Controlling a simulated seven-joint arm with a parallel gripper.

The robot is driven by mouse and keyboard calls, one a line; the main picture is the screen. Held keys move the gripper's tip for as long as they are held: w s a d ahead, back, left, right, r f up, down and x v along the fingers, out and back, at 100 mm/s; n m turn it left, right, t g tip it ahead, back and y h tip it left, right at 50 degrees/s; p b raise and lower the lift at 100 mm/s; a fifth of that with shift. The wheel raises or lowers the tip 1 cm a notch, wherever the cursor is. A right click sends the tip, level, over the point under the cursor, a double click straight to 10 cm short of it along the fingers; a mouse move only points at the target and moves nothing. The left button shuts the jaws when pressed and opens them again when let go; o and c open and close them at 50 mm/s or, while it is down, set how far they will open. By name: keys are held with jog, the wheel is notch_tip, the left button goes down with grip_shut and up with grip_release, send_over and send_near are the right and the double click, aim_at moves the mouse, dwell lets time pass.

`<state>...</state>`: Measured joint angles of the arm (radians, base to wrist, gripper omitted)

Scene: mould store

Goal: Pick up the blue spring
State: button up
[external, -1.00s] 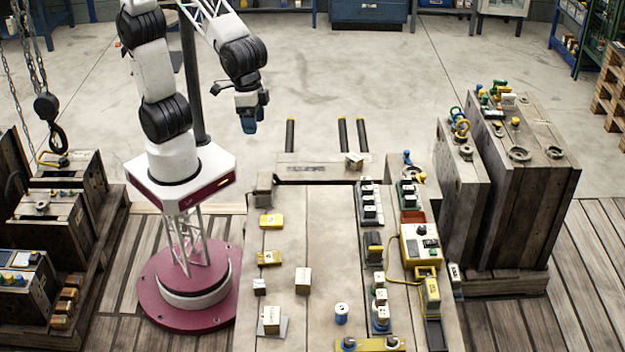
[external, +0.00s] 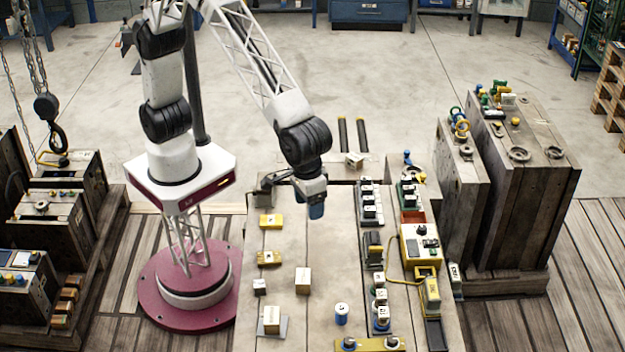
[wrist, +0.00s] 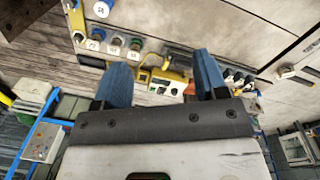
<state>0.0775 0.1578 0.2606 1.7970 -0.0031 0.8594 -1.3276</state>
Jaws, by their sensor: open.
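The blue spring (external: 341,316) is a small upright blue cylinder with a white top. It stands on the worktable (external: 330,260) near the front, apart from other parts. What looks like the same spring (wrist: 103,9) shows at the top left edge of the wrist view, partly cut off. My gripper (external: 316,210) is above the far half of the worktable, well behind the spring and high above the top. In the wrist view its two blue fingers (wrist: 162,75) are spread apart with nothing between them.
Cream blocks (external: 303,281) and yellow blocks (external: 270,221) stand to the left on the table. A row of switch-like parts (external: 371,205), a yellow-and-white box (external: 420,245) and a yellow bar (external: 370,344) line the right and front. The table's middle strip is clear.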

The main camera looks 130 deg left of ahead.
aim_at(342, 307)
jog(key=w+d+f+n, duration=0.1)
jog(key=w+f+n, duration=0.1)
jog(key=w+f, duration=0.3)
jog(key=w+d+f+n, duration=0.1)
jog(key=w+f+n, duration=0.1)
jog(key=w+f, duration=0.3)
jog(key=w+d+f+n, duration=0.1)
jog(key=w+f, duration=0.4)
jog(key=f, duration=0.3)
jog(key=shift+d+n+g, duration=0.4)
jog(key=shift+f, duration=1.25)
jog(key=shift+w+f, duration=0.2)
jog(key=shift+f, duration=2.45)
jog(key=shift+c, duration=0.4)
jog(key=c, duration=1)
